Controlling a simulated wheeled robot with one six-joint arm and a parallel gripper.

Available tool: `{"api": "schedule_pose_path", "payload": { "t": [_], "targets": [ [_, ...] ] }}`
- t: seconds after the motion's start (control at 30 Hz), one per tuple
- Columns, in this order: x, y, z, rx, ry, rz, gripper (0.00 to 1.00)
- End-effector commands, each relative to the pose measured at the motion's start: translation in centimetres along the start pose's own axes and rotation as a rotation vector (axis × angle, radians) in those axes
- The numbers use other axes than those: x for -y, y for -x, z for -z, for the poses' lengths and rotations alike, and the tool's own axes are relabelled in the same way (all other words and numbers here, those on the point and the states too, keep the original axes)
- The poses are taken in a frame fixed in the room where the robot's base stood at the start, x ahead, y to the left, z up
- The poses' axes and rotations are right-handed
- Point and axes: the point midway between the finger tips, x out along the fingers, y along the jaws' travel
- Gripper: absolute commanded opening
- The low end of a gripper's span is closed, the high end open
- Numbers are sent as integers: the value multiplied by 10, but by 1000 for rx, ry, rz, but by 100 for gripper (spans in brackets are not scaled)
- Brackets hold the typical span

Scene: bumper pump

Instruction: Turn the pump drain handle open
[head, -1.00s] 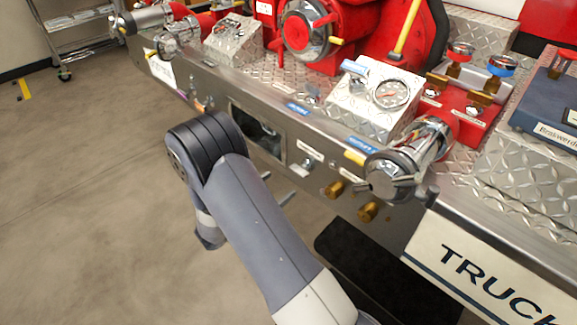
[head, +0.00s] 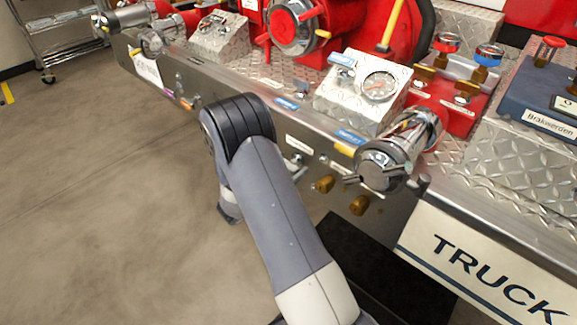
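My arm reaches from the bottom of the head view up to its black elbow joint, in front of the truck's bumper (head: 235,88). A short part of the arm shows below the elbow. My gripper is not visible; the arm hides that area. A small silver lever (head: 297,160) sticks out of the bumper's front face just right of my arm, under a white label (head: 299,144). I cannot tell whether it is the pump drain handle. Two brass fittings (head: 325,184) stick out lower, to its right.
A chrome outlet with a cap (head: 383,165) juts from the bumper at right. A gauge box (head: 362,88) and red pump (head: 330,30) stand on the bumper deck. A white TRUCK panel (head: 490,270) is at lower right. The floor (head: 110,210) at left is clear.

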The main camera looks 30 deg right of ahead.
Motion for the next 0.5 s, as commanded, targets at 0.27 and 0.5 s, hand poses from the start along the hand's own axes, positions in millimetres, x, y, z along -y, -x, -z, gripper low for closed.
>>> {"api": "schedule_pose_path", "payload": {
  "t": [0.27,0.5],
  "targets": [
    [0,0,0,0,0,0,53],
    [0,0,0,0,0,0,35]
  ]
}}
